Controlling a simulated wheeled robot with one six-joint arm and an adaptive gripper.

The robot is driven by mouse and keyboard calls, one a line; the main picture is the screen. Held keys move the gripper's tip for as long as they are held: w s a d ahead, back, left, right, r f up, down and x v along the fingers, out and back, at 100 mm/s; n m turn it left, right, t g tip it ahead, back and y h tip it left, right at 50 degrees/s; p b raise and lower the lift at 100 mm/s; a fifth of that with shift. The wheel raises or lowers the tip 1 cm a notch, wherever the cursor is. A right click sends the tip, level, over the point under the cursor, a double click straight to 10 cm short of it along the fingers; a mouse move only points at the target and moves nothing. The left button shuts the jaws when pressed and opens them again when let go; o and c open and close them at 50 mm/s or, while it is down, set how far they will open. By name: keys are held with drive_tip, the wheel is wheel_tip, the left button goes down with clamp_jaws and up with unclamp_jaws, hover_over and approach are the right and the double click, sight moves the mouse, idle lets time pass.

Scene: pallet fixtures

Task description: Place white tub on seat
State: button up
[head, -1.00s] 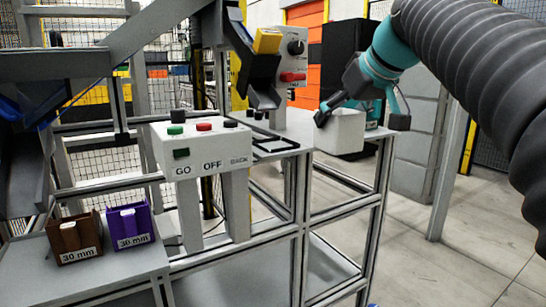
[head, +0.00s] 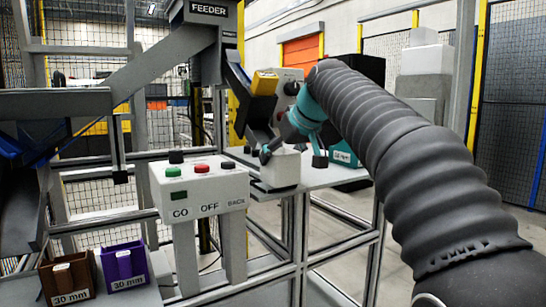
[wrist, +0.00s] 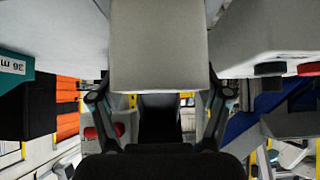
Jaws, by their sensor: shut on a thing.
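The white tub (head: 280,170) is between the fingers of my gripper (head: 292,158), over the left end of the grey table. The tub looks upright in the head view. In the wrist view the tub (wrist: 158,45) fills the top middle, with the two gripper fingers (wrist: 158,105) at its sides. The seat, a black-edged frame (head: 262,187) on the table, is mostly hidden by the tub; only a dark edge shows. I cannot tell whether the tub touches the seat or hovers just above it.
A black chute with a yellow block (head: 264,83) stands close behind the tub. The GO/OFF/BACK button box (head: 200,188) is at its left front. A teal box (head: 345,155) stands at the table's right. Brown (head: 68,277) and purple (head: 124,265) bins sit at lower left.

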drive_tip(key=shift+w+a, duration=0.25)
drive_tip(key=shift+w, duration=0.1)
drive_tip(key=shift+w+a+p, duration=0.25)
drive_tip(key=shift+w+a, duration=0.15)
drive_tip(key=shift+w, duration=0.2)
drive_tip(key=shift+w+a+p, duration=0.2)
drive_tip(key=shift+w+a, duration=0.15)
drive_tip(key=shift+w, duration=0.2)
drive_tip(key=shift+f+b, duration=0.4)
drive_tip(key=shift+f, duration=0.4)
drive_tip(key=shift+f, duration=0.1)
drive_tip(key=o, duration=1.2)
drive_tip(key=shift+o, duration=0.2)
